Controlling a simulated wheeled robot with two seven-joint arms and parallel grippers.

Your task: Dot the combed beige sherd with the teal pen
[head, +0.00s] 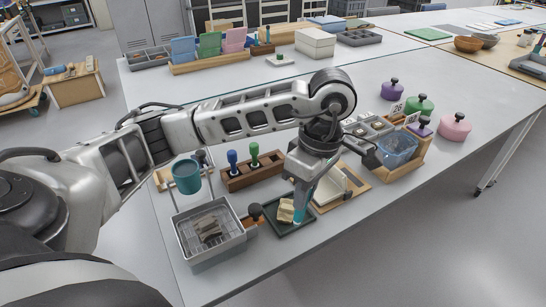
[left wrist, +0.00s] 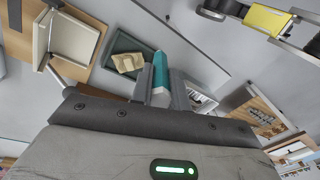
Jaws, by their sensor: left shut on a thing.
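The beige sherd (head: 286,211) lies on a dark green tray (head: 285,233) near the front of the table. It also shows in the left wrist view (left wrist: 127,62), blocky and pale; I cannot make out combed lines or any dot on it. My left gripper (head: 306,190) points down over the tray, shut on the teal pen (head: 299,211). In the left wrist view the pen (left wrist: 160,75) stands between the fingers, just right of the sherd. I cannot tell whether its tip touches the sherd or tray. My right gripper is not in view.
A grey basin (head: 217,253) with brown sherds on a mesh stands left of the tray, a teal cup (head: 187,177) behind it. A wooden rack (head: 240,180) holds blue- and green-handled tools. The front right tabletop is clear.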

